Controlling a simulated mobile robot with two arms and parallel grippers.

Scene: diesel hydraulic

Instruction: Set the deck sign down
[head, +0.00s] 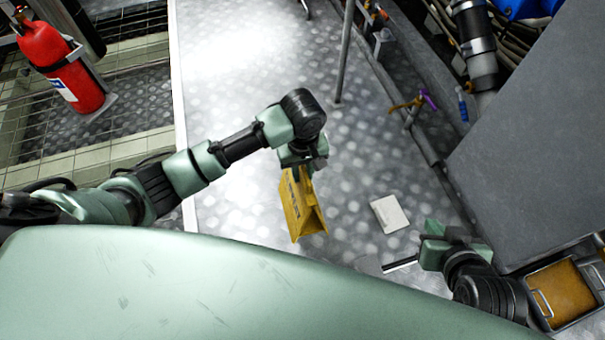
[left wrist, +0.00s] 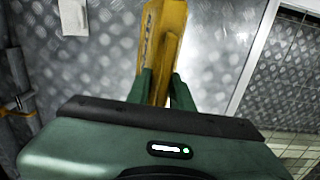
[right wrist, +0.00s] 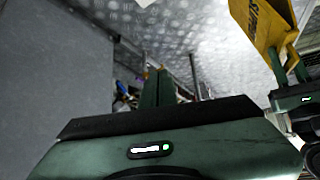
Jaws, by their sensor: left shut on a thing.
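The yellow deck sign (head: 303,208) hangs below my left gripper (head: 302,170), with dark lettering on one side. In the left wrist view the sign (left wrist: 165,40) sits between the two green fingers (left wrist: 160,88), which are shut on its edge. In the right wrist view the sign (right wrist: 262,24) shows at the upper right, held by the left gripper. Whether its lower edge touches the floor cannot be told. My right gripper (head: 392,266) is low at the right, apart from the sign. Its fingers (right wrist: 157,88) look closed together and empty.
A pale flat square (head: 390,214) lies on the metal floor (head: 240,90), right of the sign. A red fire extinguisher (head: 62,65) stands at the upper left. A grey cabinet (head: 540,140) and a tray (head: 562,290) are at the right. A thin post (head: 344,50) stands behind.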

